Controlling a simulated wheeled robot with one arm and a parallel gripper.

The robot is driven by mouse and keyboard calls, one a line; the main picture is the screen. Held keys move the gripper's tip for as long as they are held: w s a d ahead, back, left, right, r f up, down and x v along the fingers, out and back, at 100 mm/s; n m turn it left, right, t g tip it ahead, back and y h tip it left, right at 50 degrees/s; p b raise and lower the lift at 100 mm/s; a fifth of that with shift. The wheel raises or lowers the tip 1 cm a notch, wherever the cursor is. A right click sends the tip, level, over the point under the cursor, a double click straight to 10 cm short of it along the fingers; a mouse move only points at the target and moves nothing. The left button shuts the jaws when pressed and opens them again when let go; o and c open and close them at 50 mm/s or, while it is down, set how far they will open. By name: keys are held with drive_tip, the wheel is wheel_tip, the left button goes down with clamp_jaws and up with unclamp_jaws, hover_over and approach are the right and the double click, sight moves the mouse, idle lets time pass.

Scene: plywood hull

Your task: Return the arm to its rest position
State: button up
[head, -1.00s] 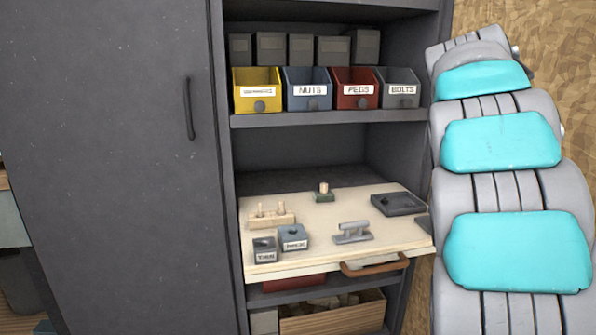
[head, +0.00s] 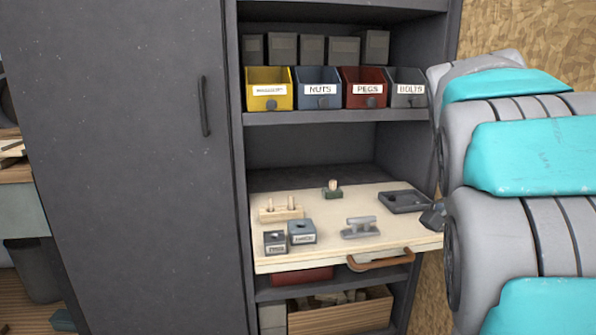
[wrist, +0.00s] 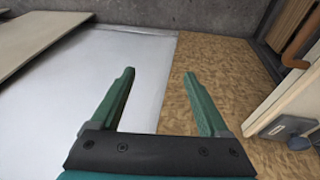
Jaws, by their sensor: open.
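My gripper (wrist: 160,103) shows in the wrist view with its two green fingers apart and nothing between them. Beyond the fingers are a pale smooth sheet (wrist: 90,85) on the left and a tan chipboard surface (wrist: 225,75) on the right. In the head view my grey and turquoise arm fills the right side, and the gripper's fingers cannot be made out there.
A pull-out board (head: 325,252) carries a grey cleat-like part (head: 361,228), a wooden peg block (head: 281,212), small labelled boxes (head: 302,232) and a dark tray (head: 405,201). Labelled bins (head: 317,88) line the shelf above. A tall dark door (head: 120,150) stands left.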

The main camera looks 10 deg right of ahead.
drive_tip(key=s+a+f+n+y, duration=0.2)
drive_tip(key=s+a+f+n, duration=1.5)
drive_tip(key=a+f, duration=0.1)
drive_tip(key=shift+s+a+y, duration=0.15)
drive_tip(key=shift+a+y, duration=0.25)
drive_tip(key=shift+a, duration=0.05)
